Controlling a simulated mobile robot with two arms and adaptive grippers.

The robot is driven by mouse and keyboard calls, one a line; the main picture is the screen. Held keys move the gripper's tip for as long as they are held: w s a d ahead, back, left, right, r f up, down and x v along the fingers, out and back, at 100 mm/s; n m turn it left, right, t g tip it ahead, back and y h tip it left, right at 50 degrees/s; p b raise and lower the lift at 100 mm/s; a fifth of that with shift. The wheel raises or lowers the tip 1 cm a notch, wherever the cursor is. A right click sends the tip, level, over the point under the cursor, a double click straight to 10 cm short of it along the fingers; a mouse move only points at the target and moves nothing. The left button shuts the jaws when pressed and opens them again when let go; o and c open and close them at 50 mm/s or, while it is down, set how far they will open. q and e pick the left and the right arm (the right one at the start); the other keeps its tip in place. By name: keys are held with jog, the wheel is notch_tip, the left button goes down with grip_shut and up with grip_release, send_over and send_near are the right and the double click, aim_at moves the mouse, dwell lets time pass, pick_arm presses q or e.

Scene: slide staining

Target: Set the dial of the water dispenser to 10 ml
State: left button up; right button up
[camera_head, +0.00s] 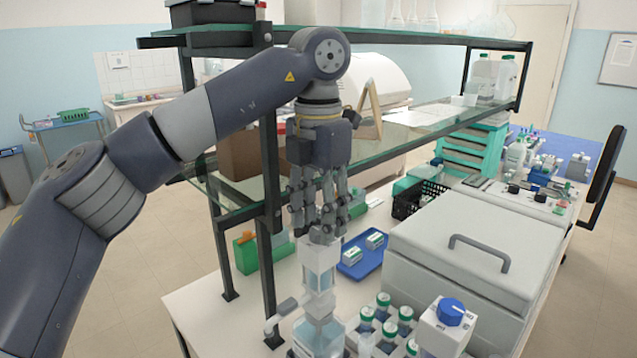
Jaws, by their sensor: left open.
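A bottle-top dispenser (320,278) with a clear, squared upper body stands on a clear bottle (319,337) at the bottom centre. A pale spout (283,313) sticks out to its left. My left gripper (322,233) is open and points down at the dispenser's top. Its fingers overlap the top edge and hide part of it; I cannot tell whether they touch. No dial scale is readable on this dispenser. A white device with a blue knob (451,311) stands at the bottom right; its markings are too small to read. My right gripper is not in view.
Several green-capped bottles (384,327) stand just right of the dispenser. A blue tray (351,268) lies behind it. A large grey box with a handle (464,261) fills the right side. The shelf post (269,174) and glass shelf (236,188) stand close to my left arm.

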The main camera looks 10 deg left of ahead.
aim_at(318, 230)
pick_arm(q)
notch_tip(318, 230, up, 11)
dwell(0.4)
jog(key=shift+f, duration=0.1)
